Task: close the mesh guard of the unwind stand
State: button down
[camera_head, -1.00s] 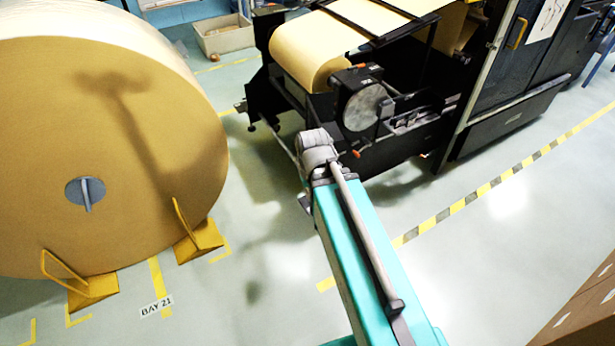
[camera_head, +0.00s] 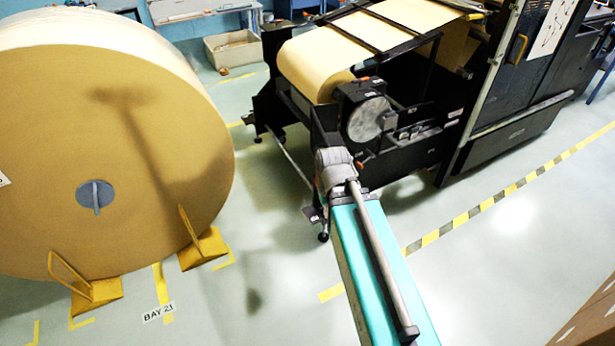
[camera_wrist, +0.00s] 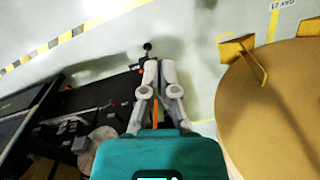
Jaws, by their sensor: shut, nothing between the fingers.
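The black unwind stand (camera_head: 400,155) carries a kraft paper roll (camera_head: 310,72) at the back centre. Black bars (camera_head: 372,22) cross above the paper; I cannot tell whether they belong to the mesh guard, and no mesh is clear. My arm reaches toward the stand's near left corner, and in the head view its grey end hides my gripper's fingers. In the wrist view my gripper (camera_wrist: 158,66) is shut and empty, its tips near a black ball-ended part (camera_wrist: 147,46) of the stand. I cannot tell whether they touch. An orange piece (camera_wrist: 155,113) shows between the finger links.
A large kraft roll (camera_head: 150,120) stands at left on yellow chocks (camera_head: 203,248). A dark machine cabinet (camera_head: 520,100) stands at right. A grey bin (camera_head: 233,48) is at the back. Cardboard (camera_head: 590,310) is at the lower right. Floor between the large roll and the stand is clear.

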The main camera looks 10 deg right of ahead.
jog(key=w+f+n+h+b, duration=0.2)
jog(key=w+f+h+b, duration=0.85)
jog(key=w+b, duration=0.6)
jog(key=w+a+f+t+h+b, duration=0.3)
jog(key=w+a+h+b, duration=0.4)
jog(key=w+a+b, duration=0.4)
jog(key=a+t+b, duration=0.1)
jog(key=a+b, duration=0.1)
jog(key=b, duration=0.2)
jog(key=shift+w+a+n, duration=0.2)
jog(key=shift+w+n, duration=0.05)
jog(key=shift+n, duration=0.05)
jog(key=shift+d, duration=0.1)
jog(key=s+x, duration=0.2)
jog(key=x, duration=1)
jog(key=shift+s+d, duration=0.25)
jog(key=shift+d, duration=0.4)
